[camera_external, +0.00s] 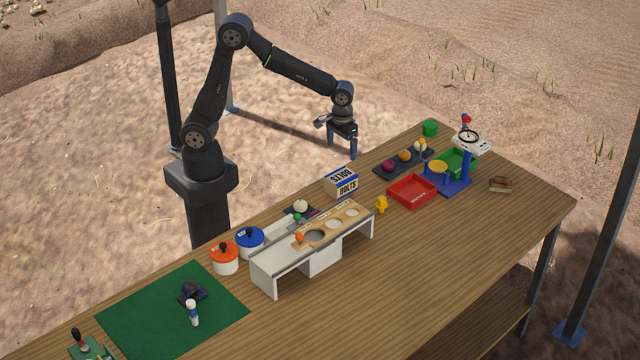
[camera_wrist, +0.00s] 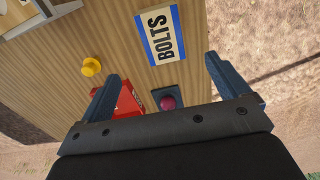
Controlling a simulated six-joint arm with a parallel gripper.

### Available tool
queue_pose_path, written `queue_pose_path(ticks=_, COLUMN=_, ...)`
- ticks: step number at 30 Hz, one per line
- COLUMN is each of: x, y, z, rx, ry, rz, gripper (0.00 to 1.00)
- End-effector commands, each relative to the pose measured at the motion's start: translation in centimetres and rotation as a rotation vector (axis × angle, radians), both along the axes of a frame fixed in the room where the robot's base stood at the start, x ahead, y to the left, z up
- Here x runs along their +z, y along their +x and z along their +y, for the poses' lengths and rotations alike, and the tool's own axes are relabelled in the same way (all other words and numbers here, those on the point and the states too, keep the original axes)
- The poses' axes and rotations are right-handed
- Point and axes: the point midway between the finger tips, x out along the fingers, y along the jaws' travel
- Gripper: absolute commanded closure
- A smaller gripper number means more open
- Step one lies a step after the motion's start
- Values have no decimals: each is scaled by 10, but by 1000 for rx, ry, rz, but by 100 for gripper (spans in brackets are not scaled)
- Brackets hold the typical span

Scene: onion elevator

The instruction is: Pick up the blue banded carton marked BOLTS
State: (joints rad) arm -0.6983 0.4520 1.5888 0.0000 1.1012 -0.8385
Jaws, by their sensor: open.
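The carton (camera_external: 342,182) is white with blue bands and the word BOLTS, and stands on the wooden table near its far edge, behind the white stand. In the wrist view the carton (camera_wrist: 162,36) shows from above at the top, ahead of my fingers and between their lines, with BOLTS readable. My gripper (camera_external: 341,152) hangs above the table's far edge, up and beyond the carton, pointing down. In the wrist view my gripper (camera_wrist: 161,78) is open, with nothing between its fingers. Nothing hides the carton in either view.
A yellow piece (camera_external: 382,204) and a red tray (camera_external: 412,191) stand right of the carton. The white stand (camera_external: 312,249) is in front. A dark tray (camera_external: 404,161) with round items lies at the back right. Bare wood lies along the table's front right.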

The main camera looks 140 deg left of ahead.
Motion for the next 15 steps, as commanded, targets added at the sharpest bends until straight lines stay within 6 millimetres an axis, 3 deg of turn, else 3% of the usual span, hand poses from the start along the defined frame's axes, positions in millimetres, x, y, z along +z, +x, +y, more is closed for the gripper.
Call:
queue_pose_path(ticks=9, x=-71, y=-1, z=0, rx=1, ry=-3, rz=3, gripper=7)
queue_pose_path(ticks=15, x=-95, y=0, z=0, rx=1, ry=-1, rz=1, gripper=7)
